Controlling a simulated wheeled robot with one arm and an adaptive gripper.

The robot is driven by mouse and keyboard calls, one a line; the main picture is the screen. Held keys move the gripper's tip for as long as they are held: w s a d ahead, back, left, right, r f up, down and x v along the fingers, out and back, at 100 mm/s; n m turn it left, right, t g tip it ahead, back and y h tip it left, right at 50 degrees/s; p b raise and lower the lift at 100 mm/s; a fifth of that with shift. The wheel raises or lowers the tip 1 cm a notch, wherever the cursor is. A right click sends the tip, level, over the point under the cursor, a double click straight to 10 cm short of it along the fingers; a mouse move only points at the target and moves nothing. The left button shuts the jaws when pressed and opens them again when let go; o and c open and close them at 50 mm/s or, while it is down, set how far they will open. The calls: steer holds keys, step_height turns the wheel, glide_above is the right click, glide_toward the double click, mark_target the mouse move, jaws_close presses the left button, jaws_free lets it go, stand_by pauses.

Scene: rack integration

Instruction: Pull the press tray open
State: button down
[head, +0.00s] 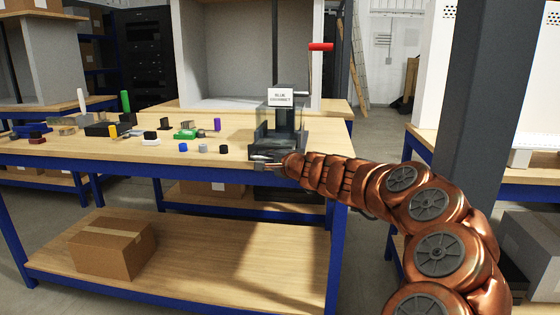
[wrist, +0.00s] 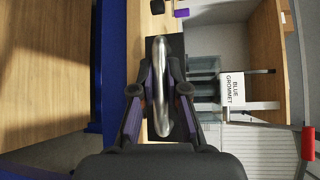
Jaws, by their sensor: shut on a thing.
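The press (head: 279,125) stands near the right end of the wooden workbench, with a white "BLUE GROMMET" label and a red-handled lever (head: 320,47). It also shows in the wrist view (wrist: 205,92). The metal bar handle of the press tray (wrist: 161,88) runs up and down through the wrist view. My gripper (wrist: 161,90) has its two fingers on either side of this handle and is shut on it. In the head view my gripper (head: 270,160) is at the front of the press, low by the bench edge. The tray behind the handle is mostly hidden.
Small coloured parts and tools lie on the bench top (head: 60,152) left of the press. A cardboard box (head: 112,248) sits on the lower shelf. A dark grey post (head: 492,100) stands at the right, near my arm. Floor shows between the benches.

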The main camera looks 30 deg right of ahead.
steer(key=shift+s+a, duration=0.25)
steer(key=shift+a, duration=0.15)
steer(key=c, duration=1.2)
jaws_free()
steer(key=shift+s+d+r, duration=0.1)
steer(key=shift+s+r, duration=0.15)
steer(key=shift+s, duration=1.75)
steer(key=shift+s+d+r, duration=0.15)
steer(key=shift+s+r, duration=0.15)
steer(key=shift+s, duration=1.65)
steer(key=shift+s+d+r, duration=0.1)
steer(key=shift+s+r, duration=0.15)
steer(key=shift+s, duration=1.75)
